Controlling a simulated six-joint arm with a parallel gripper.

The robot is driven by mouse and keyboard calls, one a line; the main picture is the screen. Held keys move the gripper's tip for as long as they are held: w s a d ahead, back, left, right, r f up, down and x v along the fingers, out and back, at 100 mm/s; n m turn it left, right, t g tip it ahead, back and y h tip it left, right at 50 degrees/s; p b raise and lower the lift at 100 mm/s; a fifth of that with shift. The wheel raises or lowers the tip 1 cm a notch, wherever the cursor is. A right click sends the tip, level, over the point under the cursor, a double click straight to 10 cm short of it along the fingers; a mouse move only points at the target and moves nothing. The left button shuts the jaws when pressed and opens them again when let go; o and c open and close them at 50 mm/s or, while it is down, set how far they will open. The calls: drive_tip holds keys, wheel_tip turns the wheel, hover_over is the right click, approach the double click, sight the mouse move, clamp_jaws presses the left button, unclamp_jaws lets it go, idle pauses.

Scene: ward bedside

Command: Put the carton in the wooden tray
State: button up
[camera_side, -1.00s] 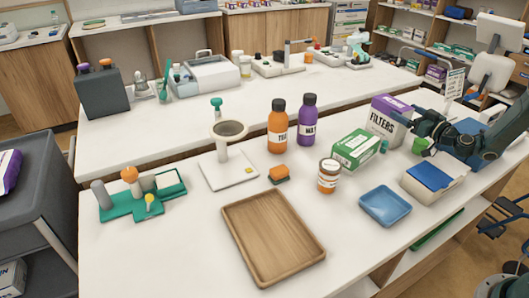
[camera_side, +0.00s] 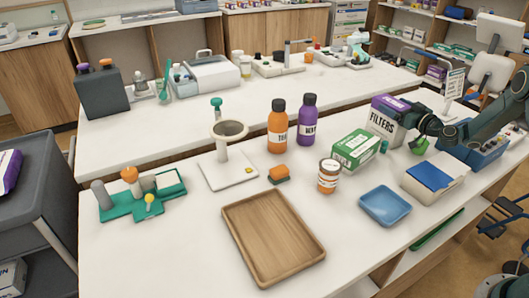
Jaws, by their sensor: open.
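The wooden tray (camera_side: 273,238) lies empty at the front middle of the white counter. Several boxes could be the carton. A green-and-white box (camera_side: 356,150) lies right of centre. A white box marked FILTERS with a purple top (camera_side: 385,118) stands behind it. A white box with a blue top (camera_side: 433,178) lies at the right. My gripper (camera_side: 409,116) is open at the right side of the FILTERS box, pointing left. Its fingertips are small and dark, so I cannot tell whether they touch the box.
A blue dish (camera_side: 385,206) lies between the tray and the blue-topped box. A brown jar (camera_side: 328,176), an orange bottle (camera_side: 278,126) and a purple bottle (camera_side: 307,119) stand nearby. A green cup (camera_side: 420,145) is below my wrist. A blue bin (camera_side: 482,150) stands at the right.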

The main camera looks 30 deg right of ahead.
drive_tip(key=shift+c, duration=0.5)
drive_tip(key=c, duration=1.6)
drive_tip(key=shift+o, duration=0.2)
drive_tip(key=shift+r, duration=0.15)
wheel_tip(320, 180, up, 20)
